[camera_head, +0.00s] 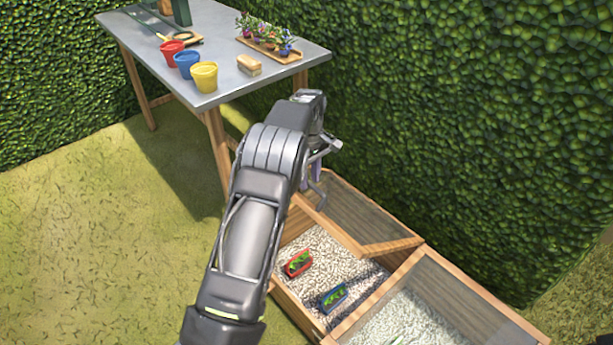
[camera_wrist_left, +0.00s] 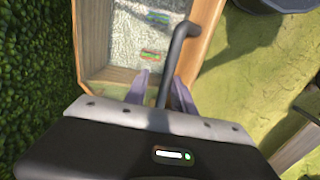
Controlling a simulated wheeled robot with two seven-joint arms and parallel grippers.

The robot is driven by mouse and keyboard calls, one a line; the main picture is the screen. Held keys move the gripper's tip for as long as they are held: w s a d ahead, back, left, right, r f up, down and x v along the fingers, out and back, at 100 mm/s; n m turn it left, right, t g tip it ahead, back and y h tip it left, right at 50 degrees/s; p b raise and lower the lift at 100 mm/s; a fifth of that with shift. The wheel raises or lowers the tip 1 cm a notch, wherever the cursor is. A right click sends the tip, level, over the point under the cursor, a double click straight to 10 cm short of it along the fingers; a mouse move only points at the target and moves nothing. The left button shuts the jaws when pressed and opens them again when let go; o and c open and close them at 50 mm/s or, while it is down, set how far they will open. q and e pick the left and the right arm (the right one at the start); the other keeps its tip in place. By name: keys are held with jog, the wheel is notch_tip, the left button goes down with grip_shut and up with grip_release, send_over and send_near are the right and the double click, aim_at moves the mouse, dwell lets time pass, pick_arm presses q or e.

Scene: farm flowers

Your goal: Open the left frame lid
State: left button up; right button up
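The left frame is a wooden box (camera_head: 291,305) with pale gravel inside. Its wood-edged glass lid (camera_head: 362,212) stands raised and tilted over the back part, leaving the front part uncovered. A dark bar handle (camera_wrist_left: 179,48) sits on the lid in the left wrist view. My left gripper (camera_head: 312,180) is at the lid's left edge, partly hidden behind my wrist. In the left wrist view, its fingers (camera_wrist_left: 161,80) are apart with the handle between them and gaps seem to show beside it. My right gripper is out of view.
A red pot (camera_head: 298,263) and a blue pot (camera_head: 333,297) with green plants lie in the left frame. The right frame's glass lid (camera_head: 440,295) adjoins it. A hedge (camera_head: 460,120) stands behind. A table (camera_head: 222,20) with pots stands farther back; grass on the left is clear.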

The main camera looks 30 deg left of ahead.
pick_arm(q)
jog(key=shift+o, duration=1)
jog(key=shift+r, duration=0.1)
jog(key=shift+a+r, duration=0.1)
notch_tip(320, 180, up, 8)
jog(key=shift+f, duration=0.2)
